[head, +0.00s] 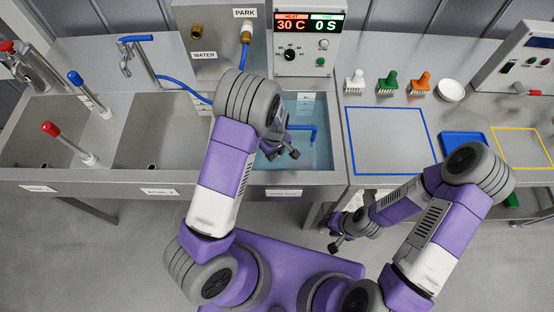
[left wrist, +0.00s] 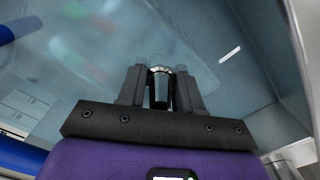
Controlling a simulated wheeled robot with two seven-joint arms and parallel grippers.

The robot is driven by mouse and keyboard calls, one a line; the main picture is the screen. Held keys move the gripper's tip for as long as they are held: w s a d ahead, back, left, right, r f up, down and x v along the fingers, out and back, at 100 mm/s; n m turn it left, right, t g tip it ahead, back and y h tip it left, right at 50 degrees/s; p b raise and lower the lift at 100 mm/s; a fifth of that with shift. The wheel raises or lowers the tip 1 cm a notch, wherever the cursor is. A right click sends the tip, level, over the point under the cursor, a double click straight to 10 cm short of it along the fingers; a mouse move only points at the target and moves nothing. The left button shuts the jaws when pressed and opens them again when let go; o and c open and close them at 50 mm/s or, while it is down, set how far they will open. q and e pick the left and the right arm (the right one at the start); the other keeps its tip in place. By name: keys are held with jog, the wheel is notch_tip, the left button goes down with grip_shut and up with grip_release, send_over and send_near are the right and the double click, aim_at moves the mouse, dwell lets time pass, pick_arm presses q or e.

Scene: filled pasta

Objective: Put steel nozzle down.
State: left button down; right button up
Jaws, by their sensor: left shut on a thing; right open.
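My left gripper (head: 286,150) is low over or inside the water-filled basin (head: 321,155), partly hidden by my own left wrist. In the left wrist view, its fingers (left wrist: 161,85) are shut on a small steel nozzle (left wrist: 160,70), whose shiny rounded rim shows between the fingertips. The rest of the nozzle is hidden by the fingers, and the head view does not show it clearly. I cannot tell whether it touches the basin floor. My right gripper (head: 338,232) is open and empty, in front of the counter's edge.
A blue pipe (head: 301,128) runs in the basin. A control box (head: 308,45) reading 30 C and 0 S stands behind it. Two empty sinks lie left. Right are a blue-outlined area (head: 388,140), several brushes, a white bowl (head: 451,91) and a blue tray (head: 463,142).

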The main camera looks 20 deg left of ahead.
aim_at(276, 159)
pick_arm(q)
jog(key=shift+f+b, duration=0.4)
jog(key=shift+f, duration=2.2)
jog(key=shift+f, duration=0.2)
jog(key=c, duration=1)
grip_release()
jog(key=shift+c, duration=0.2)
jog(key=shift+r, duration=0.1)
jog(key=shift+r, duration=0.55)
notch_tip(276, 159, up, 11)
jog(key=shift+r+p, duration=0.1)
jog(key=shift+p, duration=1.05)
